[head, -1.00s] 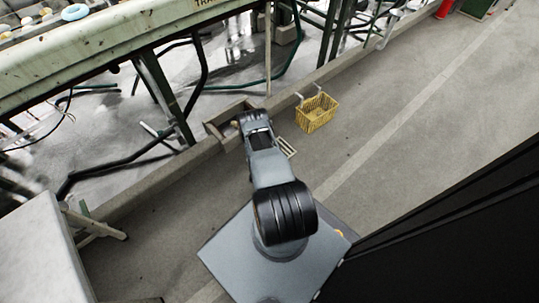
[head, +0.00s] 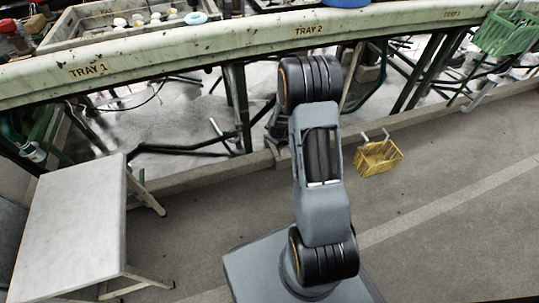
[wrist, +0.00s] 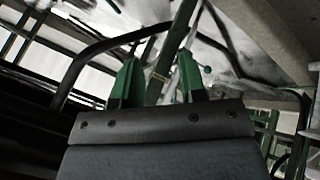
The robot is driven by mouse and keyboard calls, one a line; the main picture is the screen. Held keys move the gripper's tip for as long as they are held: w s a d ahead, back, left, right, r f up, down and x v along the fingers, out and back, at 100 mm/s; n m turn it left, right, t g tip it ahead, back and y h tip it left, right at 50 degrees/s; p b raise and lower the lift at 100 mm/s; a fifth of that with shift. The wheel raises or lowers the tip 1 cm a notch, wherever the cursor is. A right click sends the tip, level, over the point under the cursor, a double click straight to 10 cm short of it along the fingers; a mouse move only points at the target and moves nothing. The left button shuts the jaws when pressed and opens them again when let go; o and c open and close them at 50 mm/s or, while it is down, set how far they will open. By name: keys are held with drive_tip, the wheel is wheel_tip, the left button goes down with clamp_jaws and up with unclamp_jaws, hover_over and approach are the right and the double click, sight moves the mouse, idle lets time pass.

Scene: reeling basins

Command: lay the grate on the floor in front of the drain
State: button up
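My gripper (wrist: 157,62) shows in the wrist view with its two green fingers apart and nothing held between them. Only pipes, frame legs and wet floor show behind them. In the head view my arm is raised towards the basin's edge and the gripper itself is hidden behind it. Neither the grate nor the drain can be made out now; my arm covers that stretch of kerb and floor. A pale block of kerb (head: 283,155) shows just left of the arm.
A yellow basket (head: 378,158) hangs at the kerb right of my arm. A pale-topped table (head: 75,205) stands at the left. The long basin rim (head: 200,50) crosses the back, with pipes and legs below. A green basket (head: 506,33) is at upper right. Floor at right is clear.

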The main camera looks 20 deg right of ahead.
drive_tip(key=s+a+r+m+y, duration=0.2)
drive_tip(key=s+a+r, duration=0.3)
drive_tip(key=r, duration=0.5)
drive_tip(key=s+a+r+m+g, duration=0.2)
drive_tip(key=s+a+r, duration=0.2)
drive_tip(key=s, duration=0.5)
drive_tip(key=s+a+r+m+g, duration=0.1)
drive_tip(key=s+a+r+m, duration=0.1)
drive_tip(key=s+a+r, duration=0.2)
drive_tip(key=s+r, duration=0.3)
drive_tip(key=s, duration=0.2)
drive_tip(key=shift+s+a+r+m+g, duration=0.2)
drive_tip(key=shift+s+a+m+g, duration=0.1)
drive_tip(key=shift+s+a+g, duration=0.1)
drive_tip(key=shift+r, duration=0.1)
